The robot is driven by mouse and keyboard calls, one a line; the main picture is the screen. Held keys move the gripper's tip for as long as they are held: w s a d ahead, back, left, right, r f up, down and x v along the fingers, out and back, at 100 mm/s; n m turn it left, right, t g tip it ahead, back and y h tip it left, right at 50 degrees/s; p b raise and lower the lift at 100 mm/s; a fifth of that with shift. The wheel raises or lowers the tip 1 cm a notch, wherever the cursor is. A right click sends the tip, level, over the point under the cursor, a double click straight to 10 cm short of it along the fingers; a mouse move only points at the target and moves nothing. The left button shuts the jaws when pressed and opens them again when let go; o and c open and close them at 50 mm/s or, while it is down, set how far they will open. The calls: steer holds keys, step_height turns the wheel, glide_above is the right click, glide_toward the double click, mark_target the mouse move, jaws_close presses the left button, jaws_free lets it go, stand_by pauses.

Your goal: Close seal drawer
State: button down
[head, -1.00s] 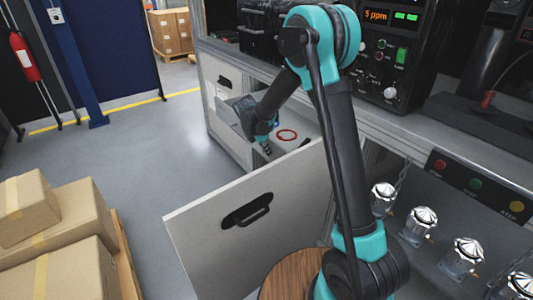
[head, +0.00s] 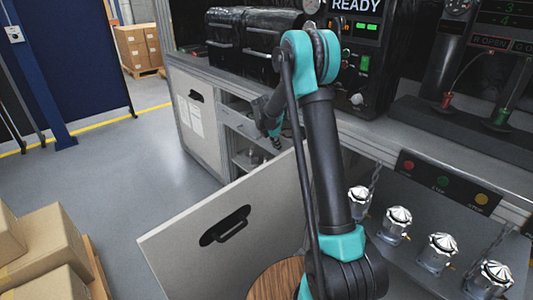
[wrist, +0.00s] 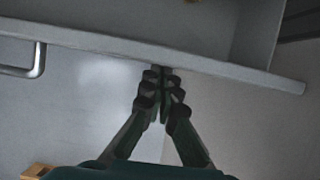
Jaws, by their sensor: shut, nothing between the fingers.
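In the wrist view the drawer's top front edge (wrist: 90,42) crosses the picture, with a metal handle (wrist: 38,60) at left and some interior beyond. My gripper (wrist: 162,72) is shut and empty, its fingertips at this edge; contact is unclear.
A large open door panel (head: 225,240) with a black handle stands in front of the cabinet. Several chrome-topped fittings (head: 397,222) are at right. Cardboard boxes (head: 45,245) are at lower left. Floor between boxes and cabinet is clear.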

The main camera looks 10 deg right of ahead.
mark_target(283, 144)
steer(key=shift+w+d, duration=0.55)
steer(key=shift+d, duration=0.25)
steer(key=shift+w+d, duration=0.55)
steer(key=shift+d, duration=0.2)
steer(key=s+a+r, duration=0.4)
steer(key=a+r, duration=0.2)
steer(key=r, duration=0.3)
steer(key=w+a+f+t+h, duration=0.25)
steer(key=w+a+h, duration=0.2)
steer(key=a, duration=0.45)
steer(key=shift+y, duration=0.45)
steer(key=x, duration=0.5)
steer(key=w+x, duration=0.1)
steer(key=x, duration=0.3)
steer(key=shift+w+d+f, duration=0.1)
steer(key=shift+w, duration=0.1)
steer(key=shift+w+d, duration=0.5)
steer(key=shift+d, duration=0.25)
steer(key=shift+w+d, duration=0.55)
steer(key=shift+d, duration=0.2)
